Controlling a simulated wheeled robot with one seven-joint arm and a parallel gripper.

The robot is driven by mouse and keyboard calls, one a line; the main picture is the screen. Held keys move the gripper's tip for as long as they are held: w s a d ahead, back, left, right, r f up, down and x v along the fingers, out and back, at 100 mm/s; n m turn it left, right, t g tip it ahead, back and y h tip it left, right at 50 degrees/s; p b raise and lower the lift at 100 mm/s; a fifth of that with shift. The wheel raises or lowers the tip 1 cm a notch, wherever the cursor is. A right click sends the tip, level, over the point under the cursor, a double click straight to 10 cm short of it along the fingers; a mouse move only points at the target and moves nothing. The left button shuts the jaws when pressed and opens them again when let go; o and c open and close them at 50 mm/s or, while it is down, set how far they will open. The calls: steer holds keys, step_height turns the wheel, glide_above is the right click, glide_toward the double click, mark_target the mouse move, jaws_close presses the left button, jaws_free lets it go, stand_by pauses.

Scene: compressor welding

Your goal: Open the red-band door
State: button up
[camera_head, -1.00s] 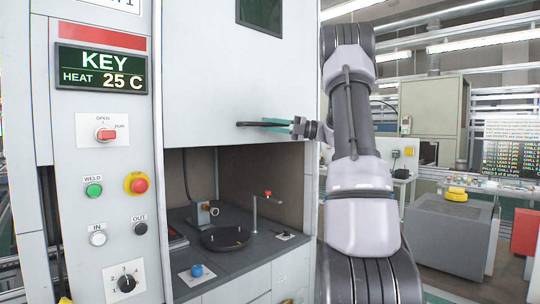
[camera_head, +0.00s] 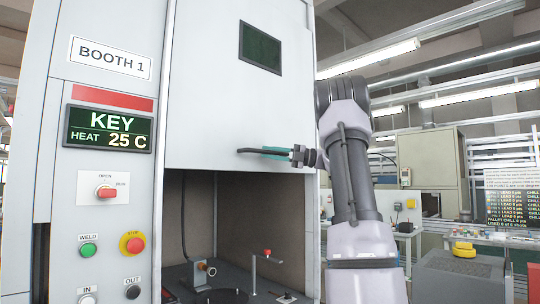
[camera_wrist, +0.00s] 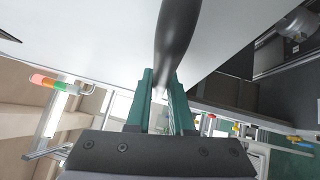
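Booth 1's door (camera_head: 225,105) is a pale vertical panel with a dark window (camera_head: 260,48). It stands partly raised, with the booth interior showing below its lower edge. A red band (camera_head: 112,97) runs across the control panel left of it. The door's dark bar handle (camera_head: 244,151) is near its lower edge. My gripper (camera_head: 277,152) has teal fingers at the handle, coming from the right. In the wrist view the dark handle (camera_wrist: 175,45) runs between the teal fingers (camera_wrist: 166,100), which appear closed on it. The exact contact is partly hidden.
The control panel has a KEY display (camera_head: 109,129), a switch (camera_head: 106,191) and several buttons. Inside the booth are a dark round plate (camera_head: 222,296) and a thin stand with a red top (camera_head: 266,254). A grey box with a yellow item (camera_head: 464,249) stands at right.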

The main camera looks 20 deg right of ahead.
steer(key=o, duration=0.4)
steer(key=shift+c, duration=0.2)
steer(key=shift+d, duration=0.15)
steer(key=v, duration=1)
steer(key=shift+s+d, duration=0.2)
steer(key=shift+d, duration=0.1)
